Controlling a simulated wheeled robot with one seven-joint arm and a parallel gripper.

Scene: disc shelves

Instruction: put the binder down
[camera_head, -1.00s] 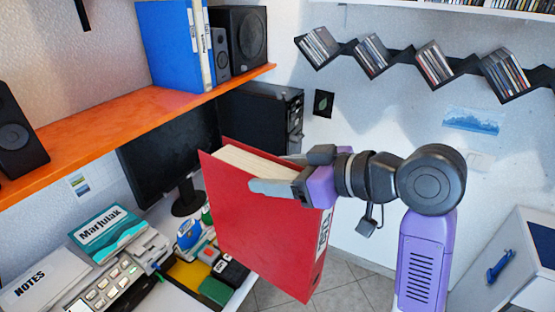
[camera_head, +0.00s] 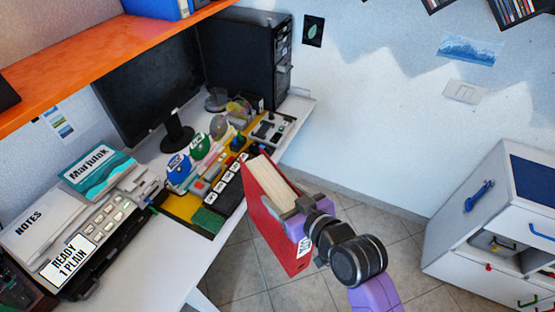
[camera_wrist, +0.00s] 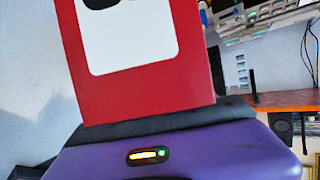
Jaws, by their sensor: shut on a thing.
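The red binder (camera_head: 270,222) is held in my gripper (camera_head: 290,212), to the right of the desk and above the tiled floor. Its pages face up and its label side faces toward my wrist. My gripper is shut on the binder's upper right part; the fingertips are partly hidden by the binder and wrist. In the wrist view the binder (camera_wrist: 195,60) fills the upper middle, with its white label showing, close against my gripper. The binder is tilted and appears to touch nothing but my gripper, though its left edge overlaps the desk's edge in the picture.
The white desk (camera_head: 190,270) holds a monitor (camera_head: 150,95), a black computer tower (camera_head: 250,60), a printer or fax (camera_head: 100,225), books and several small items. An orange shelf (camera_head: 110,58) hangs above. A white drawer cabinet (camera_head: 465,225) stands at right. Floor between is clear.

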